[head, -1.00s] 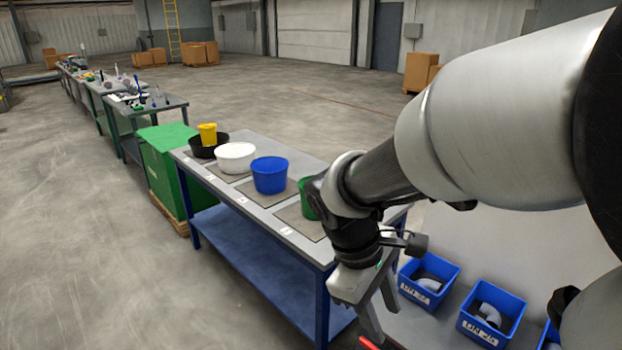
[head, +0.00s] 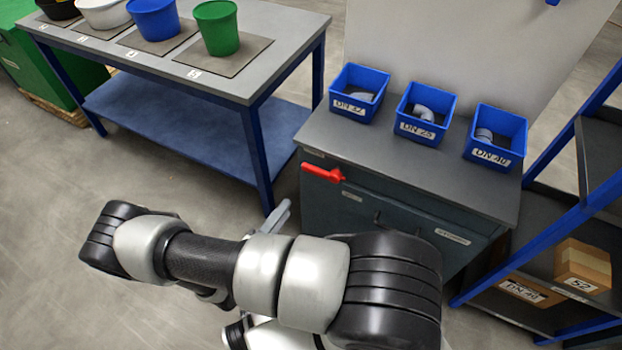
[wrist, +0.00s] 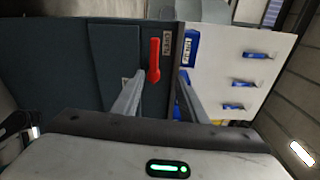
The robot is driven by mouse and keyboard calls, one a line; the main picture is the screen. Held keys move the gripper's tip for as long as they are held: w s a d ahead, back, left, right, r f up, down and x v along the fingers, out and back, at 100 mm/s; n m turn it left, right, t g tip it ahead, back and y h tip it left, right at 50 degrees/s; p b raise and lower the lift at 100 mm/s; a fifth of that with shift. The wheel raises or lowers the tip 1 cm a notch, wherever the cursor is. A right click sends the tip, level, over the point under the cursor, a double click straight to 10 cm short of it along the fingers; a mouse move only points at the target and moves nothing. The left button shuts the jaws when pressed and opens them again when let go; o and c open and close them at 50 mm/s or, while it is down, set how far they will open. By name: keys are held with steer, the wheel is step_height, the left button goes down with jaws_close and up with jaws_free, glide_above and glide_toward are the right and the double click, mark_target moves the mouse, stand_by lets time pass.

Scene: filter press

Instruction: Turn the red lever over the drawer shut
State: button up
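The red lever (head: 323,173) sits at the upper left of the grey cabinet's front (head: 318,205), just under the worktop. Its thin end points left and its wider end is at the right, so it lies roughly level along the top edge. In the wrist view the red lever (wrist: 154,58) appears upright in the turned picture, ahead of and between the fingers. My gripper (wrist: 158,95) is open and empty, apart from the lever. In the head view my arm hides most of the gripper; only a finger shows. The drawer front below is partly hidden by my arm.
Several blue bins with pipe fittings, one of them (head: 422,112), stand on the cabinet's worktop (head: 345,143). A blue-framed table (head: 285,30) with buckets stands to the left. A blue rack (head: 575,165) with boxes is at the right. Open floor lies at the lower left.

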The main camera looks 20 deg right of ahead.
mark_target(313, 173)
steer(key=shift+n+t+y, duration=0.3)
steer(key=shift+n+t, duration=0.2)
steer(key=shift+n, duration=0.4)
steer(key=x, duration=0.5)
steer(key=f+x, duration=0.1)
steer(key=x, duration=0.5)
steer(key=f+x, duration=0.1)
steer(key=x, duration=0.5)
steer(key=shift+d+b, duration=0.3)
steer(key=shift+c, duration=0.3)
jaws_close()
